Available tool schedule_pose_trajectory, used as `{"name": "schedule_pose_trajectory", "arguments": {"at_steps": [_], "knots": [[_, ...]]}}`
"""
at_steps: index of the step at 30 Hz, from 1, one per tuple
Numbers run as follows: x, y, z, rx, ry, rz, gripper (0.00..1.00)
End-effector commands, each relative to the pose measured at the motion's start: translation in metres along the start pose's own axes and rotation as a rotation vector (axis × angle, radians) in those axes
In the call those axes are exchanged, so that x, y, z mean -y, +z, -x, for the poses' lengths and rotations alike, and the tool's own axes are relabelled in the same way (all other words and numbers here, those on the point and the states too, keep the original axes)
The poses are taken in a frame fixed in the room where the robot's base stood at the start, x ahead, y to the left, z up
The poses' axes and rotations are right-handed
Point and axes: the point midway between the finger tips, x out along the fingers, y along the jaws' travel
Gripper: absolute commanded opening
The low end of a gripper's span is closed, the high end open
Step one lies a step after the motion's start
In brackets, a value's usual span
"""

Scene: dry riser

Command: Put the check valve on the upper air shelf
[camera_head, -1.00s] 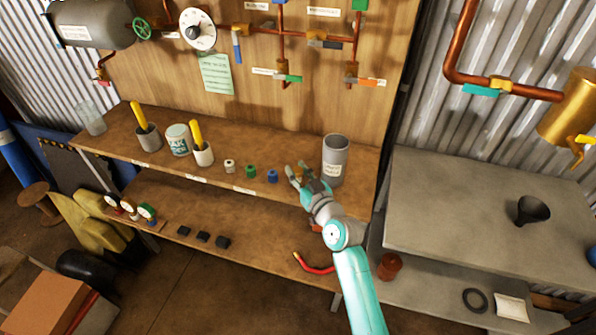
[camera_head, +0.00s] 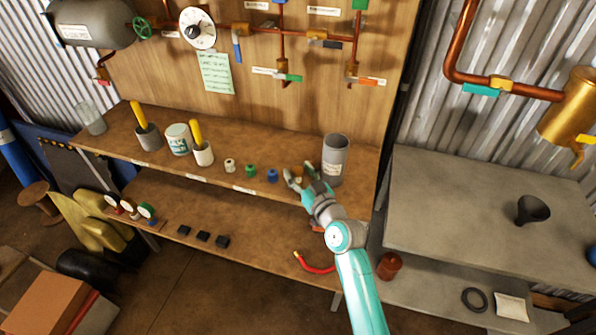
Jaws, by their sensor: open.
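No part is plainly readable as the check valve. A row of small fittings stands on the upper wooden shelf (camera_head: 110,132): a white one (camera_head: 230,165), a green one (camera_head: 251,171) and a blue one (camera_head: 272,175). My open gripper (camera_head: 297,176) is at the right end of this row, just right of the blue fitting and left of the grey cylinder (camera_head: 335,158). A small brownish bit shows by its fingers; I cannot tell what it is. On the lower shelf (camera_head: 165,205) are several black blocks (camera_head: 203,236) and a red curved hose (camera_head: 316,267).
Cups with yellow-handled tools (camera_head: 203,152), a white-green can (camera_head: 178,140) and a glass jar (camera_head: 91,118) stand on the upper shelf's left. Small gauges (camera_head: 130,208) are on the lower shelf. A grey bench (camera_head: 450,200) at right holds a black funnel (camera_head: 533,209).

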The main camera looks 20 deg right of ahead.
Motion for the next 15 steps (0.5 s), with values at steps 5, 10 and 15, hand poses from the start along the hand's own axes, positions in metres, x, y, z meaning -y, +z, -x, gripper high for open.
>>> {"name": "schedule_pose_trajectory", "arguments": {"at_steps": [5,10,15], "knots": [[0.0,0.001,0.031,0.001,0.002,-0.002,0.56],[0.0,0.001,0.064,0.001,0.002,-0.001,0.56],[-0.001,0.0,0.091,0.0,0.002,0.0,0.56]]}}
